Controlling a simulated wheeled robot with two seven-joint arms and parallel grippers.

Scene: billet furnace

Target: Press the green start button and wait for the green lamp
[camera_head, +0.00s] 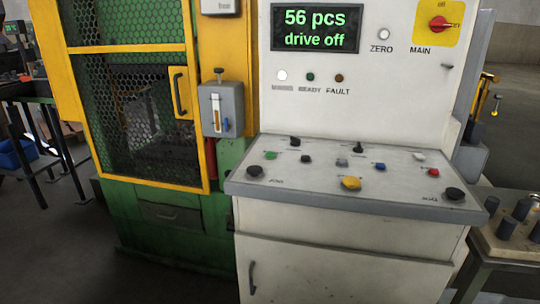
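A green button (271,155) sits at the left of the sloped control panel (300,185). I take it for the start button; its label is too small to read. The dark green lamp (310,77) above the word READY, on the upright cabinet face, looks unlit. To its left a white lamp (282,76) looks bright; to its right the brown FAULT lamp (339,78) looks dark. The display (316,28) reads "56 pcs" and "drive off". Neither of my grippers is in view, and nothing covers the panel.
The panel also holds a yellow button (351,183), a red button (433,172), a blue button (380,167) and black knobs. A red MAIN switch (438,23) is at upper right. A yellow-framed mesh door (140,110) stands left, a table with dark cylinders (508,228) right.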

